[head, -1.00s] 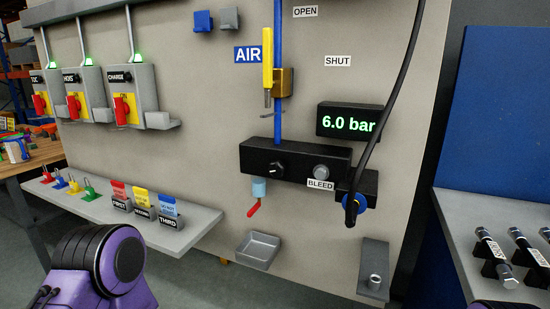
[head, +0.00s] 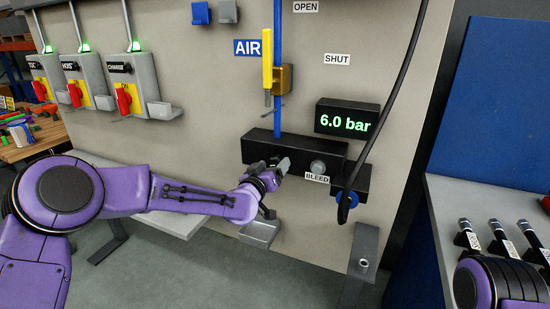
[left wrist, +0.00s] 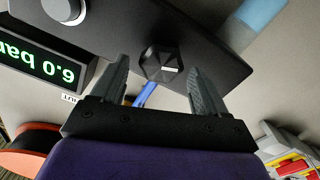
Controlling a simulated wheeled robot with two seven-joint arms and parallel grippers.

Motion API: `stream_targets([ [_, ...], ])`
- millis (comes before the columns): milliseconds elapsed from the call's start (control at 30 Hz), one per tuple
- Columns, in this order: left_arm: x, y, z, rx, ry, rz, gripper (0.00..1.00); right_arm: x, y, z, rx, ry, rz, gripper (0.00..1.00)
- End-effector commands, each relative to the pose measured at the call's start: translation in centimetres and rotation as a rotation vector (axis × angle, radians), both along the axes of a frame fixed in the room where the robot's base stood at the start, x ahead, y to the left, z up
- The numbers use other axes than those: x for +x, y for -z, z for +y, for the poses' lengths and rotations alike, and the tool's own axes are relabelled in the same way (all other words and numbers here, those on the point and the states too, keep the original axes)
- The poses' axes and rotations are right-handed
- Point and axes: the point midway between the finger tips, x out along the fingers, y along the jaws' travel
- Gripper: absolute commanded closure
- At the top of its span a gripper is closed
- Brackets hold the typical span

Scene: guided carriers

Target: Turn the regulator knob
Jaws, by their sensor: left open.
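The regulator is a black block (head: 335,151) on the grey panel. Its dark knob (left wrist: 162,62) shows in the left wrist view as a faceted cap with a white mark. In the head view my left gripper (head: 277,170) covers the knob's place. My left gripper is open, with one finger to each side of the knob in the wrist view. I cannot tell whether the fingers touch it. The display (head: 346,118) reads 6.0 bar. My right gripper is out of view; only a purple part of my right arm shows at the lower right.
A round grey bleed button (head: 318,168) sits right of the knob's place. A black hose (head: 390,105) hangs further right. A yellow handle (head: 267,58) is above, on the blue pipe (head: 277,110). A small tray (head: 260,232) is below my left gripper.

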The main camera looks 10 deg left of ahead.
Motion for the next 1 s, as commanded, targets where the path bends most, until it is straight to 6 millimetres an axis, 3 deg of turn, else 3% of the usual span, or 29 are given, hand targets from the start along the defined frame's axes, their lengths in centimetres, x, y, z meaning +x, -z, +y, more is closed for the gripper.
stream_targets([
  [200,2.1,0.0,-0.5,-0.002,-0.001,0.002,0.26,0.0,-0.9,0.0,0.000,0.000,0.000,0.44],
  [467,2.2,0.1,-0.5,-0.002,0.000,0.001,0.26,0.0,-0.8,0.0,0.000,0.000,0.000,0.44],
  [600,2.2,0.1,-0.5,-0.002,-0.001,0.002,0.72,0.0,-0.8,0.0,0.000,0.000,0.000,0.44],
  [633,2.2,0.1,-0.5,-0.002,-0.001,0.002,0.77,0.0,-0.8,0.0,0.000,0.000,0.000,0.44],
  [1000,2.2,0.3,-0.5,-0.049,-0.001,0.012,0.77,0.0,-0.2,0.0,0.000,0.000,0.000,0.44],
])
